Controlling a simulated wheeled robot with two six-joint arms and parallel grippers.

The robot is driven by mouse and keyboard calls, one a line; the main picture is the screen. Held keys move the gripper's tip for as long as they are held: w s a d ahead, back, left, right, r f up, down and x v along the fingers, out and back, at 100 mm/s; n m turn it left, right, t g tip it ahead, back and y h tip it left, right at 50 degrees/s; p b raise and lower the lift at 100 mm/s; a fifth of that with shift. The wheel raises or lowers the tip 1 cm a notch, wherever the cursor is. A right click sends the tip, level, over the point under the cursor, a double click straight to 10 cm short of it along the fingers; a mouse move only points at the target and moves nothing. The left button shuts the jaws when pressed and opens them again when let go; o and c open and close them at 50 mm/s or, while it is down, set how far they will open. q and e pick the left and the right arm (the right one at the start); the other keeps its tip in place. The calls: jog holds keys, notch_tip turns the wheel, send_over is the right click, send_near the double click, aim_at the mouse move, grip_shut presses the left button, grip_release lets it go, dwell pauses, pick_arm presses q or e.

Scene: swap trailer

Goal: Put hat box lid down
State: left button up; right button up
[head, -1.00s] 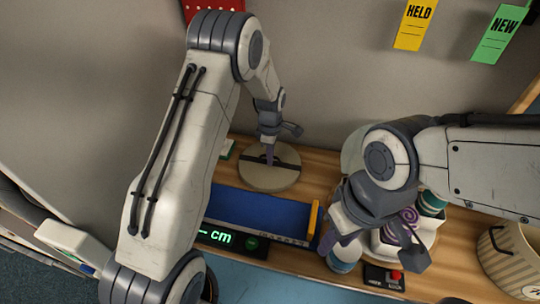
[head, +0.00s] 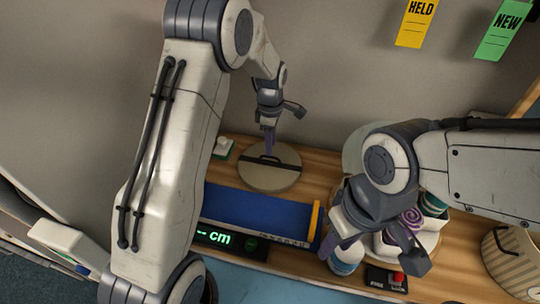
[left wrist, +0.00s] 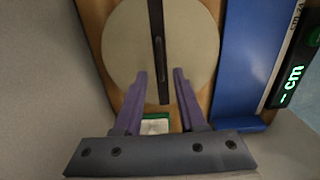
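The hat box lid (head: 284,181), a round beige disc with a dark strap across it, lies flat on the wooden bench. It also shows in the left wrist view (left wrist: 125,45). My left gripper (head: 269,150) is over the far part of the lid. No grip on anything shows there.
A blue measuring tray (head: 250,212) with a yellow end stop (head: 314,220) and green "cm" display (head: 214,238) lies in front of the lid. A jar (head: 346,262), a red-button box (head: 387,280) and a striped container (head: 510,262) stand to the right. A wall rises behind.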

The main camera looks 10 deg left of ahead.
pick_arm(q)
notch_tip(320, 180, up, 5)
jog(key=s+d+r+m, duration=0.3)
jog(key=s+d+m, duration=0.25)
jog(key=s, duration=0.25)
jog(key=s+d+r+m, duration=0.4)
jog(key=s+d+m, duration=0.1)
jog(key=s+m, duration=0.25)
jog(key=s+m+h, duration=0.1)
jog(key=s+m, duration=1.1)
jog(key=s, duration=0.5)
jog(key=shift+a+f+b, duration=0.2)
jog(key=shift+f+b, duration=0.15)
jog(key=shift+b, duration=0.05)
